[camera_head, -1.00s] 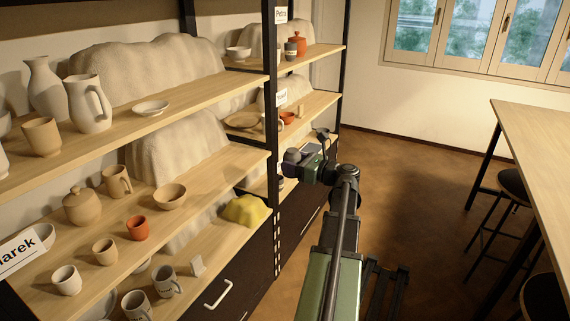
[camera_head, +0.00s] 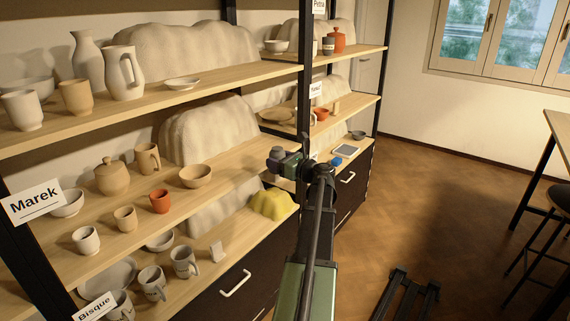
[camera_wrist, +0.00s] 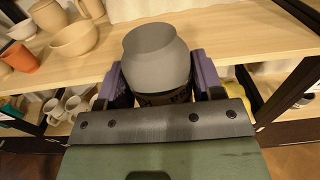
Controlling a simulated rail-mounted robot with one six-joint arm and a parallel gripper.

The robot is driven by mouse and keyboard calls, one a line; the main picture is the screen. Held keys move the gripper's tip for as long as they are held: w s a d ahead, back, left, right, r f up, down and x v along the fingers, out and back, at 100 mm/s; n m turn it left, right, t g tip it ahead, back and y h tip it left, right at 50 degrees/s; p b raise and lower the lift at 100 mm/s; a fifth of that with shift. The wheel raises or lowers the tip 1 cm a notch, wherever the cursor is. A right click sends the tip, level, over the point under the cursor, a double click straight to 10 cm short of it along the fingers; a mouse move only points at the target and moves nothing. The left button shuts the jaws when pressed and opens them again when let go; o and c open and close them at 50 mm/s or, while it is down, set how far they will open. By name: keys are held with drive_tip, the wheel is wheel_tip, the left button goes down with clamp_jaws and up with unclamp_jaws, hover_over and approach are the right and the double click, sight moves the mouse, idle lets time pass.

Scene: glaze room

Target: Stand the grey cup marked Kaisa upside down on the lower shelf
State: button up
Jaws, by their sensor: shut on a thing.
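My gripper (camera_wrist: 160,80) is shut on a grey cup (camera_wrist: 155,58) in the wrist view, with a purple finger on each side. A dark band with marks shows low between the fingers, too covered to read. The lower shelf (camera_head: 228,264) carries several marked grey mugs (camera_head: 184,262), upright, and a small white card.
The shelf above holds a lidded jar (camera_head: 112,177), a tan bowl (camera_head: 196,176) and an orange cup (camera_head: 159,201). A yellow cloth (camera_head: 272,205) lies on the lower shelf near the post. The lower shelf has bare wood between the card and the cloth.

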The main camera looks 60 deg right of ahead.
drive_tip(key=w, duration=0.4)
drive_tip(key=w+d, duration=0.1)
drive_tip(key=w, duration=0.8)
drive_tip(key=shift+w+d+f, duration=0.1)
drive_tip(key=shift+d+f, duration=0.1)
drive_tip(key=shift+d, duration=0.15)
drive_tip(key=shift+f+b, duration=0.7)
drive_tip(key=shift+b, duration=0.15)
drive_tip(key=shift+f+b, duration=0.25)
drive_tip(key=shift+b, duration=0.05)
drive_tip(key=shift+f+b, duration=0.3)
drive_tip(key=o, duration=1)
drive_tip(key=shift+c, duration=0.2)
